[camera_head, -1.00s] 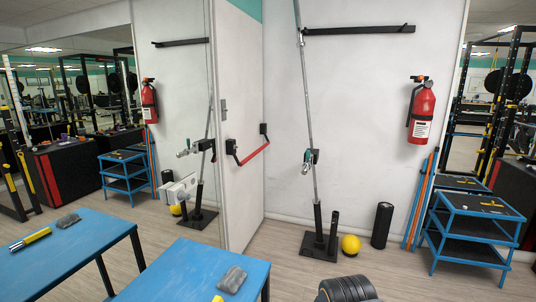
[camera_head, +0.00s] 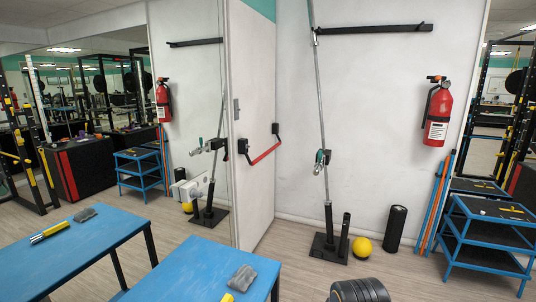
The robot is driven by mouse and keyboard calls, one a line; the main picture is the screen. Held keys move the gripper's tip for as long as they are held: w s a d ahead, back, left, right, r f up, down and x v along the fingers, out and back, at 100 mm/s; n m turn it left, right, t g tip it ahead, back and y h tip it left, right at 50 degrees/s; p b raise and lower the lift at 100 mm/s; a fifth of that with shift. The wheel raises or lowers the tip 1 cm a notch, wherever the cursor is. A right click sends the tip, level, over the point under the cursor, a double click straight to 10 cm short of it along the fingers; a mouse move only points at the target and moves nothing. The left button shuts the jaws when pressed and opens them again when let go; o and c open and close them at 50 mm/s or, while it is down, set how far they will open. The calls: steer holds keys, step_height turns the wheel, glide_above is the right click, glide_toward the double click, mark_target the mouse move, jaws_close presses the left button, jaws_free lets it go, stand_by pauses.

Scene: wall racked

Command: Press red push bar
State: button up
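The red push bar (camera_head: 265,153) runs slanting across the white door (camera_head: 257,90) left of the picture's middle, held by black end brackets. Its right end is higher than its left end in the picture. A grey latch plate shows on the door's left edge. Nothing touches the bar. My gripper is not in view, so its opening cannot be seen.
A barbell post with black base (camera_head: 329,247), a yellow ball (camera_head: 362,247) and a black roller (camera_head: 396,229) stand right of the door. A dark weight (camera_head: 358,290) is in front. Open floor lies between.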

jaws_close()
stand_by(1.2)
